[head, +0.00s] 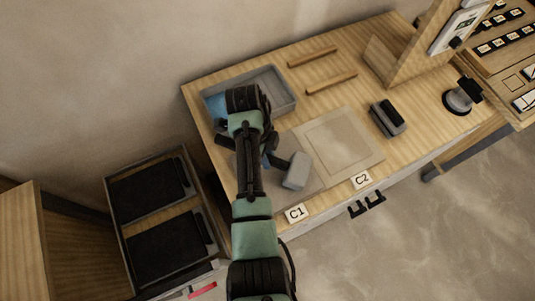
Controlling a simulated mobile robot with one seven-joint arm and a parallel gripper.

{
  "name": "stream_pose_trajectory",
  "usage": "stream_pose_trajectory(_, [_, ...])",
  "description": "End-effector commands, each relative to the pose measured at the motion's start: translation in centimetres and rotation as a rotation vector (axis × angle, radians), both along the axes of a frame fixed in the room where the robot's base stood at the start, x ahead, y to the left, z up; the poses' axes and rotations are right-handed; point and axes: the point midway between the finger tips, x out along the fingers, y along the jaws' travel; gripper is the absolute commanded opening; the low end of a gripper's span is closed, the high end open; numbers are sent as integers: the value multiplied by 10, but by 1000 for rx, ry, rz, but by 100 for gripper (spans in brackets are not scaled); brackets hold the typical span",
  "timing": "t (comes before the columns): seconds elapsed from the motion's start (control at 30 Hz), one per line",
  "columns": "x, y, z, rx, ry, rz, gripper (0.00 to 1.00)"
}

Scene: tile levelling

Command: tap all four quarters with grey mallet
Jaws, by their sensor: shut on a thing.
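The grey mallet (296,171) shows its block-like grey head over the tile area behind the C1 label (296,213). My gripper (271,157) is shut on the mallet, whose handle is mostly hidden by my arm. I cannot tell whether the head touches the surface or hangs above it. The C1 tile area (308,188) is grey and partly covered by my arm and the mallet. The C2 tile area (341,145), behind the C2 label (362,181), is a pale square in full view, with no tool on it.
A grey tray (285,88) with something blue stands at the back left, partly behind my arm. Two wooden strips (331,82) lie at the back. A grey block with a black top (388,118) and a suction-cup-like tool (460,97) stand right. Black trays (150,190) are left.

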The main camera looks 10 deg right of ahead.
Motion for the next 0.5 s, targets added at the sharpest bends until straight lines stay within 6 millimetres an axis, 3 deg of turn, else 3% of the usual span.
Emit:
stream_pose_trajectory(0.03, [1, 0, 17, -1, -3, 1, 0])
stream_pose_trajectory(0.13, [1, 0, 28, -2, -1, 0, 0])
stream_pose_trajectory(0.5, [1, 0, 24, -1, -2, 0, 0])
